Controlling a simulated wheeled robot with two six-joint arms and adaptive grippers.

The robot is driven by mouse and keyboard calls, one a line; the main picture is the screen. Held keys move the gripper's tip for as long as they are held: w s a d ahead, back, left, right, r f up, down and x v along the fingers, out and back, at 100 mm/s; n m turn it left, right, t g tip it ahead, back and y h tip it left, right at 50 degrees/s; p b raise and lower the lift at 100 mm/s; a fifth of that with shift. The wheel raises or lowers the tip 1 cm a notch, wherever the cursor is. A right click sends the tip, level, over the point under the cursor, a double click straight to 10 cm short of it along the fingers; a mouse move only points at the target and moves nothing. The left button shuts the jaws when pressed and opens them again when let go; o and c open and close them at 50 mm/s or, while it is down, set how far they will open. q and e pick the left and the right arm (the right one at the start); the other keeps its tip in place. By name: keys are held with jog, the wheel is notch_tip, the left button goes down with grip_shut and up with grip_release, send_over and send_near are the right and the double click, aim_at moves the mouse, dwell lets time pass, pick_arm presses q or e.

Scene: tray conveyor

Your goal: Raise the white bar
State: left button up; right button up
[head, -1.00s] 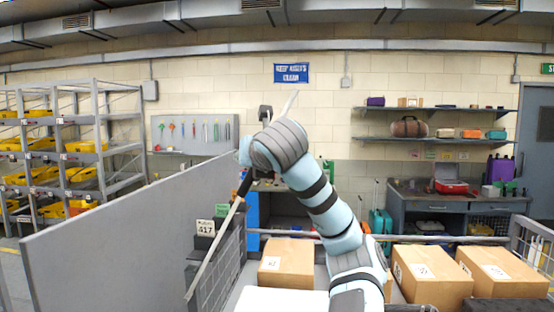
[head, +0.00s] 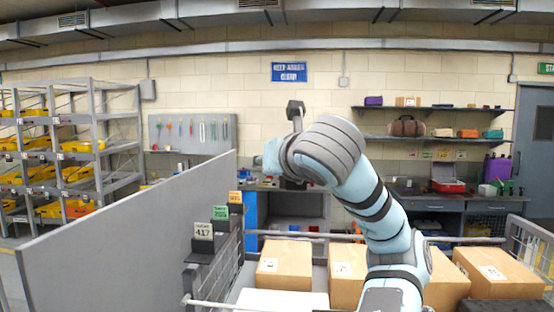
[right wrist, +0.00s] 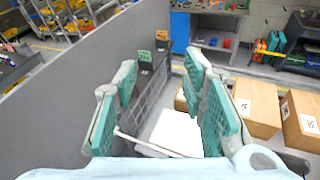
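The white bar (head: 225,304) lies low and nearly level in the head view, running right from the end of the grey panel at the front of the conveyor. Its right part leaves the picture's bottom. In the right wrist view, the white bar (right wrist: 145,143) shows beyond and below the fingers, not gripped. My right gripper (right wrist: 160,75) is open and empty, its two teal-padded fingers spread apart. My left gripper is not in view.
A tall grey panel (head: 130,220) stands along the left, with number signs (head: 204,231) beside it. Several cardboard boxes (head: 284,265) stand on the right, behind a white surface (head: 280,299). A grey rail (head: 460,240) runs across the back.

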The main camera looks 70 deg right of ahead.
jog(key=shift+v, duration=0.9)
jog(key=shift+d, duration=0.2)
jog(key=v, duration=0.7)
jog(key=shift+a, duration=0.25)
jog(key=shift+s+a, duration=0.1)
